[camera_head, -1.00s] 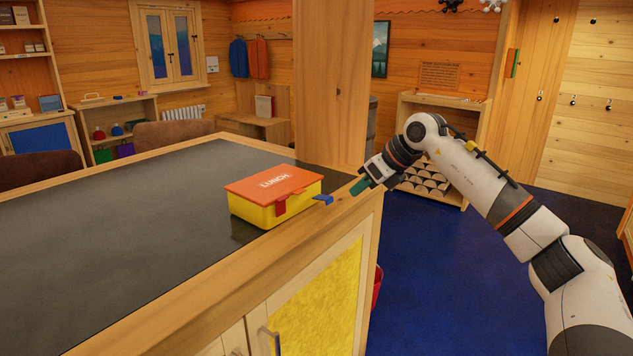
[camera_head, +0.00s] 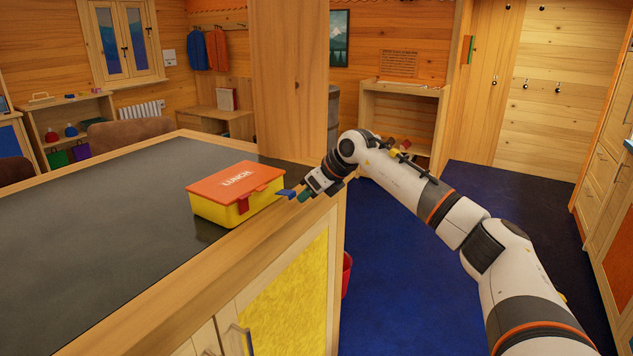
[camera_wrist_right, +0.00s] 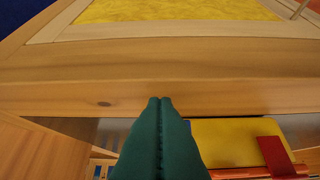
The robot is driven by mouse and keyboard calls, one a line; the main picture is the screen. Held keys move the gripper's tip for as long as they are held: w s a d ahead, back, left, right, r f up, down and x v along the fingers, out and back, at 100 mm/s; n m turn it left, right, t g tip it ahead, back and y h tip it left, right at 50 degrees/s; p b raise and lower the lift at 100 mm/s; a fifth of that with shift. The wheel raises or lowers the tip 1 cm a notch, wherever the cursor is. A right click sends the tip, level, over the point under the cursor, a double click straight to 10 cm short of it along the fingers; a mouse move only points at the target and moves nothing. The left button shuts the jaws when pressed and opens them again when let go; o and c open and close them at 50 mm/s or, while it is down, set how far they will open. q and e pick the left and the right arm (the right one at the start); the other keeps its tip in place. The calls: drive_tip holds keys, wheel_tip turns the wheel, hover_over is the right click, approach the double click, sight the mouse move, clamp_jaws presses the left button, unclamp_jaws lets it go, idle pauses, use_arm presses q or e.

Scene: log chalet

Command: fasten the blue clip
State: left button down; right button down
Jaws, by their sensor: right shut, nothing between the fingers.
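A yellow lunch box (camera_head: 222,209) with an orange lid marked LUNCH (camera_head: 236,181) sits near the corner of the counter. Its lid looks down. A red clip (camera_head: 243,204) hangs down against the front wall. The blue clip (camera_head: 286,193) sticks out from the box's right end, roughly level, not folded against the wall. My right gripper (camera_head: 302,197), with green fingers, is shut and empty just right of the blue clip; I cannot tell whether they touch. In the right wrist view its fingers (camera_wrist_right: 160,101) are together beside the yellow box (camera_wrist_right: 231,138); the blue clip is not clearly visible there. My left gripper is not in view.
The dark counter top (camera_head: 110,240) is clear left of the box. Its wooden edge (camera_head: 205,274) runs below the box and gripper. A wooden post (camera_head: 290,85) rises behind. Open blue floor (camera_head: 395,265) lies to the right, with a red bucket (camera_head: 346,272) beside the cabinet.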

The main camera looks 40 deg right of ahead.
drive_tip(key=shift+x, duration=0.85)
